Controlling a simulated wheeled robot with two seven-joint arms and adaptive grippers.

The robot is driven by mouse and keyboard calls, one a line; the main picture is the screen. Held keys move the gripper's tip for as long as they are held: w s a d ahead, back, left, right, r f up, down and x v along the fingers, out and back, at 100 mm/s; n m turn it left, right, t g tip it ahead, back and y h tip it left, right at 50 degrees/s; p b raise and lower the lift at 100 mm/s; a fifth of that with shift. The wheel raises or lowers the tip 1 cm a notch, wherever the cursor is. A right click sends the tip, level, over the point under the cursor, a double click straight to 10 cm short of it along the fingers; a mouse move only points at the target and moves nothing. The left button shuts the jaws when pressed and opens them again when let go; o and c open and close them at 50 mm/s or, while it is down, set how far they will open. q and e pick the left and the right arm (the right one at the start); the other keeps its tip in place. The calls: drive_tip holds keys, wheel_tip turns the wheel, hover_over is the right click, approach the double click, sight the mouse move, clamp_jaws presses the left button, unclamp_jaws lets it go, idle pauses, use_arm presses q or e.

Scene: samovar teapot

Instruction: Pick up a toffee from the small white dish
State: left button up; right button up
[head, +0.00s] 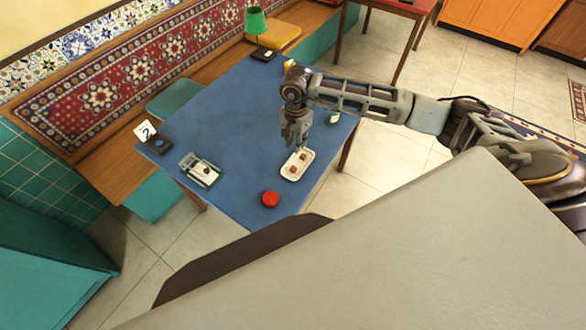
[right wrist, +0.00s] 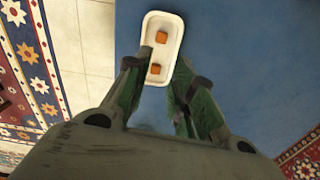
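The small white dish (head: 305,155) lies on the blue table near its right side, with two orange-brown toffees in it. One toffee (head: 293,169) is nearer the front end of the dish and the other toffee (head: 302,156) is farther back. My right gripper (head: 295,147) points down over the dish's back end. In the right wrist view the gripper (right wrist: 162,85) is open, its fingers apart at the dish's near end. The near toffee (right wrist: 155,68) shows just ahead between the fingertips, and the far toffee (right wrist: 161,37) lies beyond. My left gripper is not in view.
The blue table (head: 225,115) also bears a red round object (head: 270,198), a grey tray-like item (head: 199,169), a number card (head: 145,131) and a green lamp (head: 256,22). The table's middle is clear.

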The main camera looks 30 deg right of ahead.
drive_tip(key=p, duration=0.1)
hover_over(295, 166)
wheel_tip(295, 166, down, 8)
drive_tip(key=shift+d+r, duration=0.1)
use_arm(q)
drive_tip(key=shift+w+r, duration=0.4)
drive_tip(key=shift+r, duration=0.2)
use_arm(e)
drive_tip(key=shift+w+f, duration=0.1)
drive_tip(key=shift+f, duration=0.35)
drive_tip(key=shift+f, duration=0.1)
drive_tip(key=shift+s+f+p, duration=0.2)
drive_tip(key=shift+f+p, duration=0.3)
drive_tip(key=shift+f, duration=0.5)
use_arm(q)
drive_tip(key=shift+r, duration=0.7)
use_arm(e)
drive_tip(key=shift+f, duration=1.5)
drive_tip(key=c, duration=0.4)
